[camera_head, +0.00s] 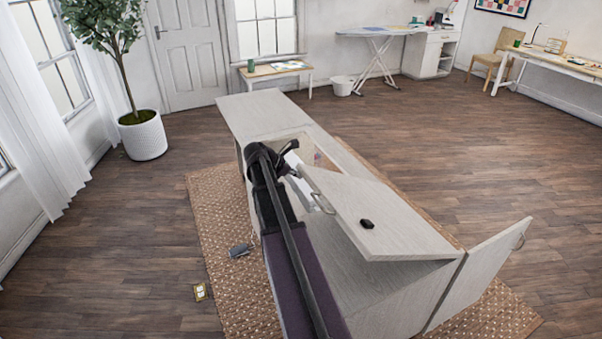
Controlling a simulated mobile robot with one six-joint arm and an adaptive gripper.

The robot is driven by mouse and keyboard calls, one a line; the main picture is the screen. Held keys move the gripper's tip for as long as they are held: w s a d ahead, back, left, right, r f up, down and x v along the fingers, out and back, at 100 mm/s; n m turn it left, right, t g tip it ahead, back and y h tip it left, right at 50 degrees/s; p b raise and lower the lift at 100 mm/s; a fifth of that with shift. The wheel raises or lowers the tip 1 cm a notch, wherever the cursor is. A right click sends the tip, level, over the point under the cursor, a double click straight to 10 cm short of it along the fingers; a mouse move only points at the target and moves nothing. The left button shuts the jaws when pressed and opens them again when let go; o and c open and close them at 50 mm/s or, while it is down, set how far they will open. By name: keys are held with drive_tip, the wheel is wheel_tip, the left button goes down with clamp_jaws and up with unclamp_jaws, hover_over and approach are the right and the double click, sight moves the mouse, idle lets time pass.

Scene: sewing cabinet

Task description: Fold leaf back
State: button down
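The pale grey sewing cabinet (262,112) stands on a woven rug. Its leaf (385,212) is tilted, raised above the cabinet body along the side near my arm. A curved metal handle (322,203) is on the leaf's left edge, and a small black object (367,224) lies on its face. My gripper (292,158) is over the cabinet's opening, just beyond the leaf's far left corner. My arm hides part of the opening. I cannot tell whether the gripper touches the leaf, or whether its fingers are open.
A cabinet door (478,277) with a handle stands swung out at the right end. A grey pedal-like object (240,250) lies on the rug (215,205), near a floor outlet (200,292). A potted plant (143,136) stands left. The floor at right is clear.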

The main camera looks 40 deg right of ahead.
idle(0.4)
drive_tip(key=w+a+r+p, duration=0.2)
drive_tip(key=a+r+p, duration=0.2)
drive_tip(key=a, duration=0.4)
drive_tip(key=shift+w, duration=0.3)
idle(1.1)
idle(0.6)
drive_tip(key=s+a+f+m+t+y, duration=0.1)
drive_tip(key=s+a+f+m+y, duration=0.1)
drive_tip(key=a, duration=1)
drive_tip(key=s+a+f+m+t+y, duration=0.1)
drive_tip(key=s+a+f+m+y, duration=0.1)
drive_tip(key=s+a+m+y, duration=0.2)
drive_tip(key=s+a+f+m+t+y, duration=0.1)
drive_tip(key=s+a+m, duration=0.4)
drive_tip(key=a, duration=1.5)
drive_tip(key=f+m+y, duration=0.1)
drive_tip(key=m+y, duration=0.1)
drive_tip(key=m, duration=0.1)
drive_tip(key=shift+s+a, duration=0.2)
drive_tip(key=shift+a, duration=0.05)
idle(0.7)
